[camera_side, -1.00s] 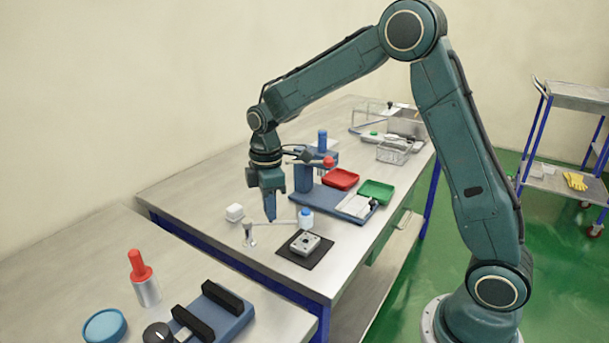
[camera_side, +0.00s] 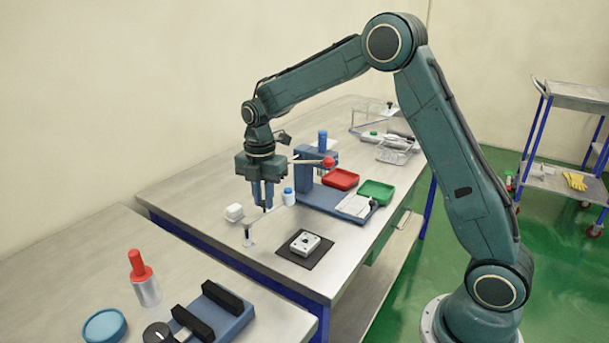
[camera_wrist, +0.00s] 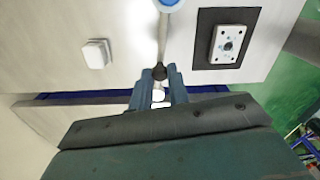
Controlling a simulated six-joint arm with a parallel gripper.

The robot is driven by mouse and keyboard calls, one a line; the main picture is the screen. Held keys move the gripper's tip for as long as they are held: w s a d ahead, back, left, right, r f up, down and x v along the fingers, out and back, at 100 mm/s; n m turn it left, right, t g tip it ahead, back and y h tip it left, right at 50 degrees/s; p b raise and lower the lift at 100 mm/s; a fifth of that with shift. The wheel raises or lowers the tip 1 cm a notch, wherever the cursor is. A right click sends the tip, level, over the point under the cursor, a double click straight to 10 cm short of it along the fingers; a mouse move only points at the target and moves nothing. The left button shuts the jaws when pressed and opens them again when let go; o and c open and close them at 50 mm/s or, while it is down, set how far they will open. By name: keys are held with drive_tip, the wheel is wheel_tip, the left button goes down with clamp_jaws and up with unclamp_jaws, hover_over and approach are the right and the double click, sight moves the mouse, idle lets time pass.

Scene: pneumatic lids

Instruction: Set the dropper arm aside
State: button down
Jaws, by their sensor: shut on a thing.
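The dropper arm (camera_side: 276,206) is a thin pale bar on a short metal post (camera_side: 248,234), with a blue-capped white bottle (camera_side: 288,197) at its far end. My gripper (camera_side: 264,209) points down and is shut on the bar's small black knob (camera_wrist: 159,72). In the wrist view the bar (camera_wrist: 163,40) runs up from the fingers to the blue cap (camera_wrist: 170,3). The light block-shaped part (camera_side: 305,243) sits on a black mat (camera_side: 293,259), and the bottle is clear of it, behind and left.
A white block (camera_side: 235,212) stands left of my gripper.

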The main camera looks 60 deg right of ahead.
sight(263, 201)
drive_tip(key=shift+w+n, duration=0.2)
drive_tip(key=shift+n, duration=0.1)
drive_tip(key=c, duration=1.3)
unclamp_jaws()
drive_tip(key=shift+r, duration=0.1)
wheel_tip(263, 201, up, 14)
drive_tip(key=shift+f, duration=0.15)
drive_tip(key=shift+s, duration=0.1)
